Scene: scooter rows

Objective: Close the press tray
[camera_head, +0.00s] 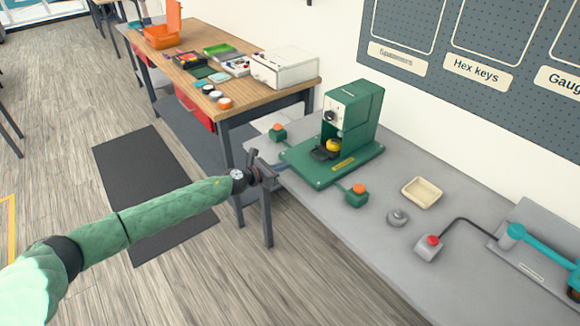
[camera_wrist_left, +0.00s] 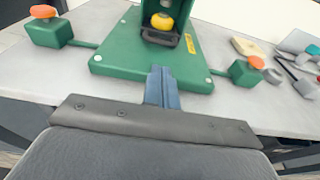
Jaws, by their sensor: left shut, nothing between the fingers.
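The green press (camera_head: 366,108) stands on the grey bench. Its dark tray (camera_head: 322,153) sits low at the front of the press and sticks out towards my left gripper. A yellow round piece (camera_head: 333,145) shows at the tray, under the press head; it also shows in the left wrist view (camera_wrist_left: 162,21). The tray's dark front (camera_wrist_left: 159,39) faces me there. My left gripper (camera_head: 283,168) is shut and empty, at the front edge of the green base. Its blue-grey fingers (camera_wrist_left: 161,74) point at the tray, with a gap between. My right gripper is not in view.
Two green boxes with orange buttons flank the press, one at left (camera_head: 278,132) and one at right (camera_head: 357,196). A beige dish (camera_head: 422,192), a grey knob (camera_head: 397,217) and a red-button box (camera_head: 429,247) lie to the right. A wooden table (camera_head: 240,53) stands behind.

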